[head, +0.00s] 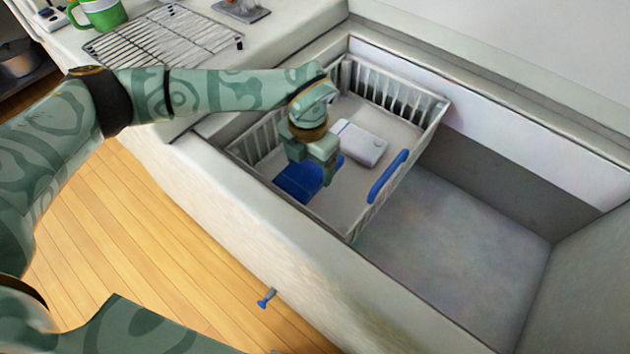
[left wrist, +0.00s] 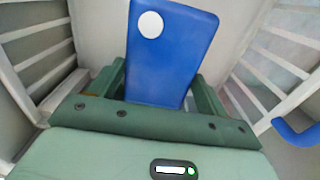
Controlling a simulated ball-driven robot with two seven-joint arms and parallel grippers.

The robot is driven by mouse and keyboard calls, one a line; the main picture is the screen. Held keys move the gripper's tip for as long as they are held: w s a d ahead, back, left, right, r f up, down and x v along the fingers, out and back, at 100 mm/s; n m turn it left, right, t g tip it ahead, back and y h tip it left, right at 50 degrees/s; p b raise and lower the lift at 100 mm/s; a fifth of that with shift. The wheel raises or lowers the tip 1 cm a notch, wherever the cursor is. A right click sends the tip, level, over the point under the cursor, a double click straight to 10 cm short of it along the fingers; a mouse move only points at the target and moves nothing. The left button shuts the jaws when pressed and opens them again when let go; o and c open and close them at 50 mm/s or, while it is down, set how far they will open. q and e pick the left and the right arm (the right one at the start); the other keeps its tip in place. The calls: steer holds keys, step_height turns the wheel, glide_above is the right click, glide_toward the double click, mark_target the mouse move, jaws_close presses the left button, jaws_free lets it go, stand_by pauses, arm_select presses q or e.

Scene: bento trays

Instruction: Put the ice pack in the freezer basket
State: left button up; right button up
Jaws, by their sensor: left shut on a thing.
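The ice pack (head: 298,181) is a flat blue slab, with a white round spot in the left wrist view (left wrist: 172,62). My left gripper (head: 326,172) is shut on it, with a finger on either side in the left wrist view (left wrist: 160,92). The freezer basket (head: 436,116) is a white slatted basket with a blue handle (head: 388,176). The gripper and ice pack are inside the basket's outline, near its front left part. I cannot tell whether the pack touches the basket floor. My right gripper is not in view.
A white box (head: 359,143) lies in the basket, just beyond my left gripper. The basket sits in the left part of the chest freezer (head: 470,240), whose right part is empty. A wire rack (head: 165,42) and a green mug (head: 98,14) are on the counter.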

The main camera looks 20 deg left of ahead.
mark_target(310, 168)
arm_select(q)
step_height(310, 168, down, 2)
steer(key=shift+f+b, duration=0.25)
steer(key=shift+b, duration=0.05)
steer(key=shift+f, duration=0.5)
step_height(310, 168, down, 4)
steer(key=shift+r+b, duration=0.15)
steer(key=shift+b, duration=0.95)
steer(key=shift+r, duration=0.1)
steer(key=o, duration=1.3)
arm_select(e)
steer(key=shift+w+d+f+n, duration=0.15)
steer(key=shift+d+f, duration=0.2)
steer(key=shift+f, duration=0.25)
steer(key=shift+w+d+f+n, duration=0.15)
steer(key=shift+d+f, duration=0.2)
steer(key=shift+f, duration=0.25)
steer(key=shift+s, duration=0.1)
